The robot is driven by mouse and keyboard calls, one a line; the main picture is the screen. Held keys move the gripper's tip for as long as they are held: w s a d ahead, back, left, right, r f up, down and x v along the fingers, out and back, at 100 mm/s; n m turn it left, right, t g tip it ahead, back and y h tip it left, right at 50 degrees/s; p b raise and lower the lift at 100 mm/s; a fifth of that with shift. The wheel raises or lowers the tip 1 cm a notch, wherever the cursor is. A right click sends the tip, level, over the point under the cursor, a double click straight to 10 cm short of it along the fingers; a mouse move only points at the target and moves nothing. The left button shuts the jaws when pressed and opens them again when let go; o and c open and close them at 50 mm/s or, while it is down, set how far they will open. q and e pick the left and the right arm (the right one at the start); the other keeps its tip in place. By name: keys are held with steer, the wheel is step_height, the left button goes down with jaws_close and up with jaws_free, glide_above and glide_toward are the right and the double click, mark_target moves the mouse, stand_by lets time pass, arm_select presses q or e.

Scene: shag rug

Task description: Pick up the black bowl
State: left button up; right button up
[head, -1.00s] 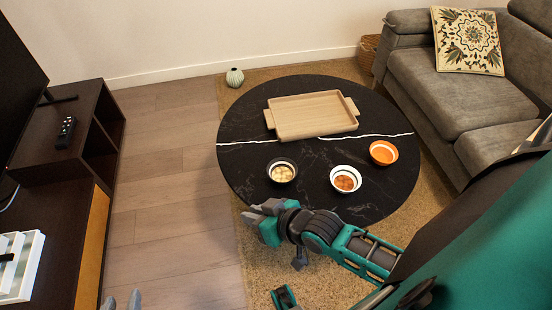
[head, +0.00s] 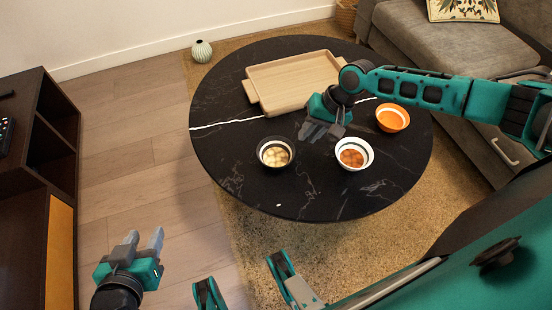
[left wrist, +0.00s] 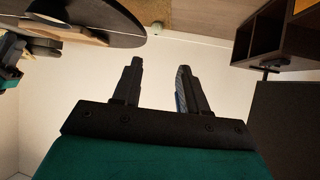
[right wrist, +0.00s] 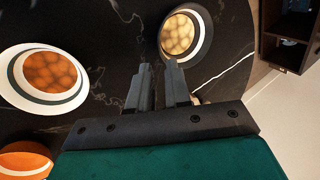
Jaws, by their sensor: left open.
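The black bowl (head: 262,161) stands upright on the round black table (head: 310,190), with several pale round pieces in it. It also shows in the right wrist view (right wrist: 207,38), just beyond and to the right of the fingertips. My right gripper (head: 320,133) is above the table, up and to the right of the black bowl in the head view, apart from it. Its fingers have a narrow gap with nothing between them. My left gripper (head: 140,243) is open and empty, out over the floor left of the table; it also shows in the left wrist view (left wrist: 160,72).
A white bowl (head: 340,163) with orange-brown pieces and an orange bowl (head: 393,118) stand right of the black bowl. A wooden tray (head: 285,82) lies behind. A ribbed vase (head: 201,51) and a dark cabinet (head: 40,160) are left. The table's front left is clear.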

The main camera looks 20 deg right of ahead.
mark_target(292, 152)
steer(key=b+x, duration=0.1)
steer(key=x, duration=0.3)
steer(key=shift+w+f, duration=0.1)
steer(key=shift+f, duration=0.1)
steer(key=shift+a+f, duration=0.15)
steer(key=b+x, duration=0.3)
steer(key=x, duration=0.1)
steer(key=shift+a+f, duration=0.15)
steer(key=shift+f, duration=0.05)
steer(key=shift+w+a+f, duration=0.1)
steer(key=shift+f, duration=0.2)
arm_select(q)
steer(key=shift+w+d+f+h, duration=0.2)
steer(key=shift+d+f, duration=0.25)
steer(key=shift+f, duration=0.05)
steer(key=shift+w+d+f+h, duration=0.2)
steer(key=shift+d+f, duration=0.2)
steer(key=shift+f, duration=0.05)
arm_select(e)
jaws_close()
arm_select(q)
steer(key=shift+a, duration=0.1)
